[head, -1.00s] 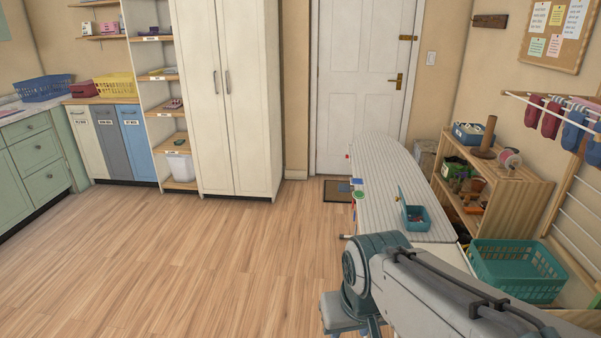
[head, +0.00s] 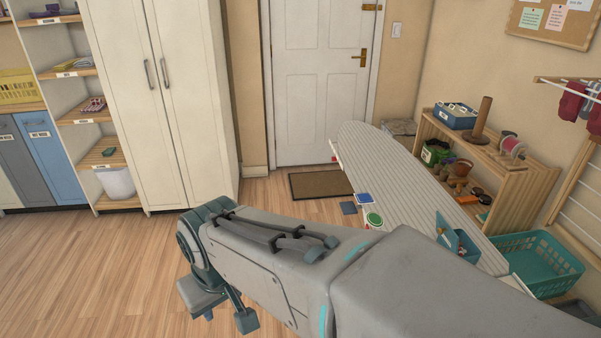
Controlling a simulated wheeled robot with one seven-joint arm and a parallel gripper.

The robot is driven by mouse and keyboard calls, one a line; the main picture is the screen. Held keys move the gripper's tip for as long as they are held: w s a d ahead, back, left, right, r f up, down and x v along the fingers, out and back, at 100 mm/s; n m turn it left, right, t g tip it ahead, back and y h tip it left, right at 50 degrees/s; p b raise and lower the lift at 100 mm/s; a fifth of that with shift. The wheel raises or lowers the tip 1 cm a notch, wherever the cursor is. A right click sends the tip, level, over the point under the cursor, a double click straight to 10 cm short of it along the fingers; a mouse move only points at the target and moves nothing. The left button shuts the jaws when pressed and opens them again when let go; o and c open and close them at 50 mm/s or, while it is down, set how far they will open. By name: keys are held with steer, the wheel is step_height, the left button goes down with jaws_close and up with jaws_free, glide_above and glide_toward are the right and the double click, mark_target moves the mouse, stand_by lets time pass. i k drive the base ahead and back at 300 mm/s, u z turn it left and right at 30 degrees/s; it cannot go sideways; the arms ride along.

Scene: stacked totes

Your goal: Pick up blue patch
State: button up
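A small blue square with a pale edge (head: 364,198) lies at the left edge of the striped ironing board, beside a round green piece (head: 374,220). A flat grey-blue square (head: 348,208) lies just left of it, seemingly lower down. I cannot tell for sure which of the two blue squares is the patch. My gripper (head: 222,308) hangs below the end of my arm at the lower left, over the wooden floor, well away from both squares.
The ironing board (head: 395,165) stands right of centre with a teal open box (head: 458,241) on it. A teal basket (head: 541,262) and wooden shelf (head: 545,182) stand to the right. A brown mat (head: 318,184) lies before the door. Floor at left is clear.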

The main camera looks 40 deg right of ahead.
mark_target(362, 198)
steer(key=z, duration=0.6)
steer(key=i, duration=0.85)
steer(key=z, duration=1.3)
steer(key=i, duration=0.4)
steer(key=z, duration=0.4)
